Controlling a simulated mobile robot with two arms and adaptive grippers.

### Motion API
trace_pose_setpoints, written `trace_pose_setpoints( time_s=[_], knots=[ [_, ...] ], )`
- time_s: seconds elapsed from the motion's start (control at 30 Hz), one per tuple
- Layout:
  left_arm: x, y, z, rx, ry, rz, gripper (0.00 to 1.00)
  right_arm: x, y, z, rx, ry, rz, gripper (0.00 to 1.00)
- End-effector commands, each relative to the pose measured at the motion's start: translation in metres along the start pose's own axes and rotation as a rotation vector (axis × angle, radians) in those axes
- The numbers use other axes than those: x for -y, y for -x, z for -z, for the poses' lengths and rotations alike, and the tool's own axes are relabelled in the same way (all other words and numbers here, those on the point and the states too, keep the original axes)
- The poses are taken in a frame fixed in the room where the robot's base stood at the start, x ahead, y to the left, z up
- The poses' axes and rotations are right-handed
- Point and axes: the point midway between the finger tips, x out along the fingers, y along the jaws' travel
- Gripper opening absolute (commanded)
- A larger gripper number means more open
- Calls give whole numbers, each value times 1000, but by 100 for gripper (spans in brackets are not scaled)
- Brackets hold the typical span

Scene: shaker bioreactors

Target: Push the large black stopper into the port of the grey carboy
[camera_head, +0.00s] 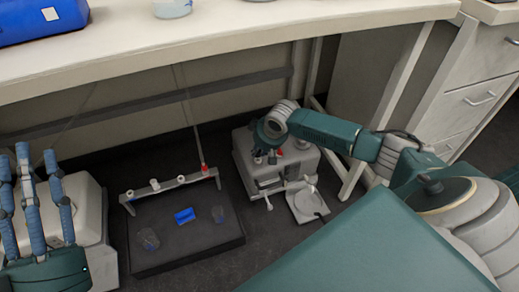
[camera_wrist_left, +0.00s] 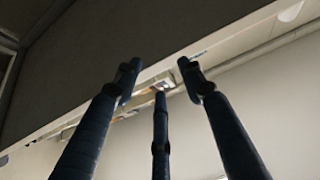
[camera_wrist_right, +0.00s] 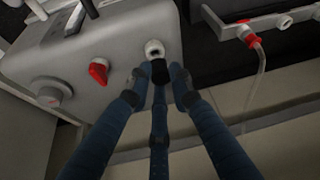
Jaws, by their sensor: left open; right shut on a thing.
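The grey carboy (camera_head: 304,163) stands on the floor under the bench in the head view, and its top fills the upper left of the right wrist view (camera_wrist_right: 110,45). Its pale round port (camera_wrist_right: 153,47) is near a red knob (camera_wrist_right: 98,71) and a grey cap (camera_wrist_right: 52,94). My right gripper (camera_wrist_right: 158,82) is shut on the black stopper (camera_wrist_right: 160,72), right beside the port. Whether the stopper touches or enters the port cannot be told. In the head view my arm partly hides this spot. My left gripper (camera_head: 38,160) is open and empty at far left, fingers up.
A black tray (camera_head: 190,255) with a pale rack bar (camera_head: 170,184), a blue block (camera_head: 184,216) and small clear vessels lies left of the carboy. A light plate (camera_head: 307,204) lies in front of the carboy. The bench top (camera_head: 220,40) overhangs. Drawers (camera_head: 470,100) stand at right.

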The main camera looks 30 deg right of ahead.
Motion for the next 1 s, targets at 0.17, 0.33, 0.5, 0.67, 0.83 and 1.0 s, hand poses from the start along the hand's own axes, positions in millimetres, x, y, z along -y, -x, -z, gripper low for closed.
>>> trace_pose_setpoints(
  time_s=[0.17,0.33,0.5,0.67,0.83,1.0],
  knots=[
    [0,0,-4,20,-1,1,40,0,0,0,0,0,0,3],
    [1,0,-6,25,-1,1,40,0,0,0,0,0,0,3],
    [1,0,-6,26,-2,1,40,0,-1,0,0,0,0,3],
    [1,0,-7,33,-2,1,40,0,-2,-1,0,-1,0,3],
    [1,0,-11,50,-2,2,40,0,-4,-2,-1,-1,0,3],
    [2,0,-13,58,-3,2,40,0,-6,-3,0,-1,0,3]
  ],
)
